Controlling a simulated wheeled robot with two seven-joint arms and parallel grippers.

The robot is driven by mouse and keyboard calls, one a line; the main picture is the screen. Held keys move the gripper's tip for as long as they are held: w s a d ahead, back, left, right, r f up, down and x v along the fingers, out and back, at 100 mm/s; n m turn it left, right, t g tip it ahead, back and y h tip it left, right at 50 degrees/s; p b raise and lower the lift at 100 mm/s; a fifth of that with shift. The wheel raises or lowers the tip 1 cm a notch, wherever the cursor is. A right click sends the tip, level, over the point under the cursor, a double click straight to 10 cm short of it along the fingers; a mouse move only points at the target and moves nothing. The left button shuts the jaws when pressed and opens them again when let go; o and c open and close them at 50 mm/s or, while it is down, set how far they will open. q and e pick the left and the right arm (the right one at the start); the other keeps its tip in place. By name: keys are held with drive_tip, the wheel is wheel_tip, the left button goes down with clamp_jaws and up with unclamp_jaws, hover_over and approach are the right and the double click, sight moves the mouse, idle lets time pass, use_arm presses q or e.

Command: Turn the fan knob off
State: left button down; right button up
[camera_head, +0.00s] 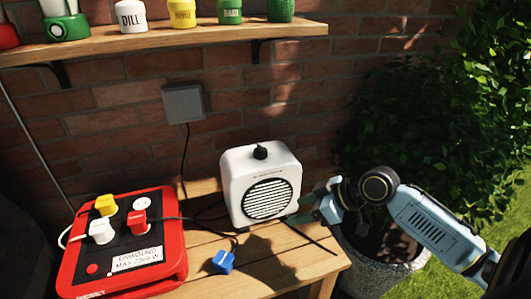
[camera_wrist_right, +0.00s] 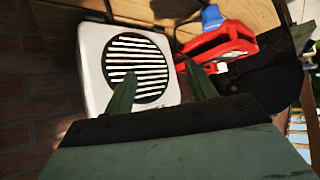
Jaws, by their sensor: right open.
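A white fan heater (camera_head: 260,183) with a round slatted grille stands on the wooden table against the brick wall. Its black knob (camera_head: 260,152) sits on the top. My right gripper (camera_head: 302,207) is at the fan's lower right side, below the level of the knob. In the right wrist view the fan (camera_wrist_right: 92,70) shows beyond my two open, empty green fingers (camera_wrist_right: 160,92). The knob cannot be made out in that view. My left gripper is not in view.
A red power strip (camera_head: 176,262) with yellow, white and red plugs is on the left of the table (camera_head: 270,262). A blue plug (camera_head: 223,261) lies in front of the fan. A shelf (camera_head: 180,42) with pots is above. A bush (camera_head: 440,110) stands right.

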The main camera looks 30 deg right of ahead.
sight(265, 151)
drive_tip(key=w+d+r+t+y, duration=0.1)
drive_tip(key=w+d+r+t, duration=0.35)
drive_tip(key=r, duration=0.85)
drive_tip(key=shift+g, duration=0.65)
drive_tip(key=x, duration=0.4)
drive_tip(key=d+x, duration=0.1)
drive_tip(key=x, duration=0.4)
drive_tip(key=w+x, duration=0.1)
drive_tip(key=x, duration=0.3)
drive_tip(key=shift+w+d+r, duration=0.1)
drive_tip(key=shift+w+d, duration=0.15)
drive_tip(key=shift+w, duration=0.05)
